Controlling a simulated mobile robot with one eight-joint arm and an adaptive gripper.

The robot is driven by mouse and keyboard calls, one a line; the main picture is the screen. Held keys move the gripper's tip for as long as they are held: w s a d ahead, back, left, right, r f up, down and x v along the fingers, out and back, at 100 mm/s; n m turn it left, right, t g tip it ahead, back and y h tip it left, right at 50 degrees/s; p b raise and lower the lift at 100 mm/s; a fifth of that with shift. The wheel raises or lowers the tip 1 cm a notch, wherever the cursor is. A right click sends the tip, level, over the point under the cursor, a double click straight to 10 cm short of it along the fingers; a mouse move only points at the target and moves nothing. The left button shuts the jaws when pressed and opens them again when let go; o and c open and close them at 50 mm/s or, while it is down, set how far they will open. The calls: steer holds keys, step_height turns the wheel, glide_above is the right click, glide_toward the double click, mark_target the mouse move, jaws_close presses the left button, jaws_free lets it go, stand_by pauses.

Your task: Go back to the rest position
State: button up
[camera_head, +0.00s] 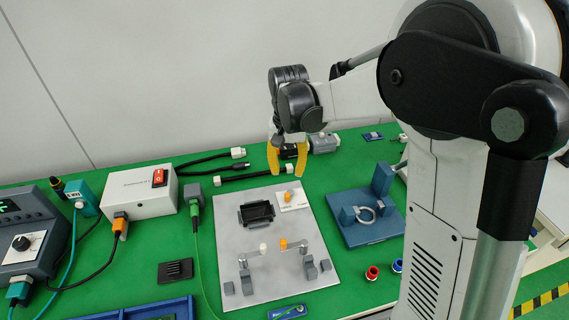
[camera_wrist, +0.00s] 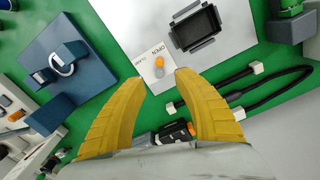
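My gripper (camera_head: 288,166) hangs above the back part of the green table in the head view, with its yellow fingers pointing down. In the wrist view my gripper (camera_wrist: 160,74) has its two fingers spread apart with nothing held between them. It is raised above the table, behind the grey plate (camera_head: 230,220). On that plate are a black tray-like part (camera_head: 257,213), a white label with an orange knob (camera_head: 289,196), and two small levers. The label and orange knob (camera_wrist: 158,62) show just beyond the fingertips in the wrist view.
A blue fixture (camera_head: 368,232) with a metal ring stands right of the plate. A white box with a red switch (camera_head: 138,192) and a grey control unit (camera_head: 30,238) stand left. Black cables (camera_head: 240,178) and a grey cylindrical connector (camera_head: 323,143) lie near the back.

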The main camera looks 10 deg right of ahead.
steer(key=s+d+r+n+t, duration=0.1)
steer(key=s+r+n+t, duration=0.1)
steer(key=s, duration=0.8)
steer(key=s+d+r+n+t, duration=0.2)
steer(key=s+r+t, duration=0.3)
steer(key=s, duration=0.5)
step_height(320, 180, up, 2)
steer(key=shift+d, duration=0.3)
